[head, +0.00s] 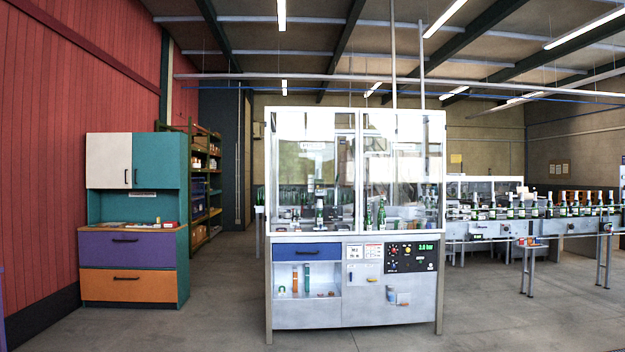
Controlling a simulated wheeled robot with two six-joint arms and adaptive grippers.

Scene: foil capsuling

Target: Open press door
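The press machine (353,280) stands ahead of me in the middle of the head view. Its upper part is a glazed cabinet with a white frame. The left glass door (308,150) appears shut, and a faint label shows near its top. A second glazed panel (405,150) sits to its right. Several green bottles and metal parts show behind the glass. Neither of my grippers is in view.
A conveyor (540,228) with several bottles runs off to the right. A teal cabinet (170,215) with purple and orange drawers stands at the left, with a shelf rack (205,185) behind it. The floor (215,310) in front is clear.

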